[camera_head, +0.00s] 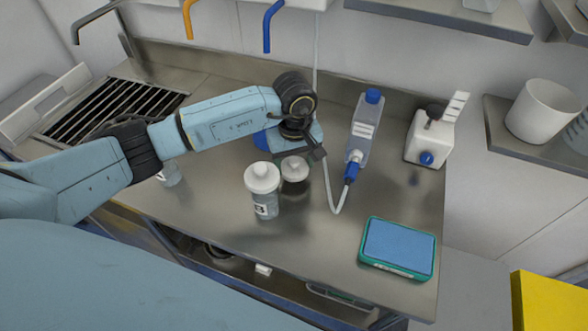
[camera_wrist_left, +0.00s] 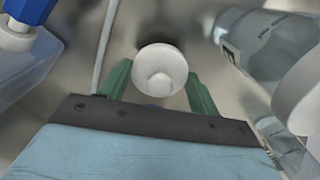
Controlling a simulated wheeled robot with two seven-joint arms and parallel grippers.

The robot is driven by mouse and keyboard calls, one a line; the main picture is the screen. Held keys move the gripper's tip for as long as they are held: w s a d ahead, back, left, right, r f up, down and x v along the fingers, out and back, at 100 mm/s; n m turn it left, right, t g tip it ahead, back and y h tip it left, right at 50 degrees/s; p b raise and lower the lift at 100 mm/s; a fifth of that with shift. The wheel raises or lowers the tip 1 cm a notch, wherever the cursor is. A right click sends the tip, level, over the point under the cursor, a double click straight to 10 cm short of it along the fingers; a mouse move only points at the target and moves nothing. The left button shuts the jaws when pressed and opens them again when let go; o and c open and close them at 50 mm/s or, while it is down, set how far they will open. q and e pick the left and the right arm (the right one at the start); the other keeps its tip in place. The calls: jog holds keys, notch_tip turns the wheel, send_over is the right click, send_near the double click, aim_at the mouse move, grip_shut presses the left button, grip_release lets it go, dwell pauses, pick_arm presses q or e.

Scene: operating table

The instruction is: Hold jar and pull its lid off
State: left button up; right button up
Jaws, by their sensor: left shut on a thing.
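A small jar with a round white knobbed lid (camera_head: 294,168) stands on the steel table, its lower part dark in the head view. My left gripper (camera_head: 312,154) reaches it from behind and is shut on it. In the left wrist view the white lid (camera_wrist_left: 160,70) sits between the two green fingers, seen from above, and hides the jar's body. Whether the fingers press on the glass or the lid's rim is hard to tell. A taller clear jar (camera_head: 264,203) with a white lid and label stands just left. My right gripper is not in view.
A clear bottle with blue cap (camera_head: 364,122) and a hose stands right of the gripper. A white dispenser (camera_head: 426,143) is farther right. A teal box with blue top (camera_head: 398,247) lies front right. The steel table (camera_head: 325,240) is clear in front.

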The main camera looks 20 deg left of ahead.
aim_at(294, 171)
pick_arm(q)
notch_tip(294, 171, down, 3)
jog(key=shift+f, duration=0.15)
jog(key=shift+f, duration=0.2)
jog(key=o, duration=1.1)
jog(key=shift+r, duration=0.1)
